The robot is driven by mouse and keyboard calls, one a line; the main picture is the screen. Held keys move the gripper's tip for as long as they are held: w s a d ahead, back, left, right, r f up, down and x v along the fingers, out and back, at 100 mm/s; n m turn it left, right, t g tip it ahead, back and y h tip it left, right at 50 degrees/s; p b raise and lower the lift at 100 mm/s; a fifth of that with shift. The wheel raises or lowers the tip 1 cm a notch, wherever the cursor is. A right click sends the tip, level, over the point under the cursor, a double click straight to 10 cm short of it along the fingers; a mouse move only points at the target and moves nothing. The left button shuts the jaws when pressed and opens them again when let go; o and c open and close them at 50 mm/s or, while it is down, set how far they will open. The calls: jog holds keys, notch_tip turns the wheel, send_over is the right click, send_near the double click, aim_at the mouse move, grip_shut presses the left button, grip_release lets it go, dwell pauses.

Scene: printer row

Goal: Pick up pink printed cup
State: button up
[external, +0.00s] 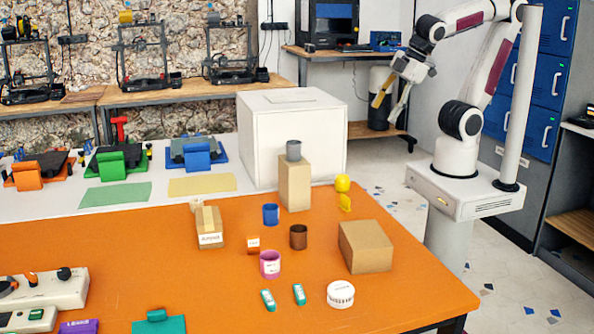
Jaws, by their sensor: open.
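The pink printed cup (270,265) stands upright on the orange table (200,285), near its middle, with a white label on its side. My gripper (388,103) is open and empty. It hangs high at the upper right of the external view, beyond the table's right side and well apart from the cup. No wrist view is given, so the inside of the cup shows only a little.
Around the cup stand an orange block (253,244), a brown cup (298,237), a blue cup (271,215) and two green-white pieces (299,294). A grey cup (293,150) tops a tall box (294,185). A cardboard box (365,247) stands right, a white round container (340,294) in front.

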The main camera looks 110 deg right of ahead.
jog(key=w+d+n+h, duration=0.3)
jog(key=w+d+n, duration=0.1)
jog(key=w, duration=0.2)
jog(key=w+a+f+n+t+h, duration=0.1)
jog(key=w+a+n+t+h, duration=0.15)
jog(key=w+n, duration=0.6)
jog(key=w+a+f+n+t+h, duration=0.1)
jog(key=w+a+f+n+t, duration=0.2)
jog(key=w, duration=1)
jog(key=n+t+y, duration=0.3)
jog(key=n+y, duration=0.7)
jog(key=n, duration=0.9)
send_near(270, 265)
jog(key=shift+w+d+f+m, duration=0.15)
jog(key=shift+w+d, duration=0.2)
jog(key=shift+d, duration=0.2)
jog(key=shift+w+d+r+m, duration=0.1)
jog(key=shift+w+d, duration=0.25)
jog(key=shift+d, duration=0.2)
jog(key=shift+w+f, duration=0.1)
jog(key=shift+x, duration=1.2)
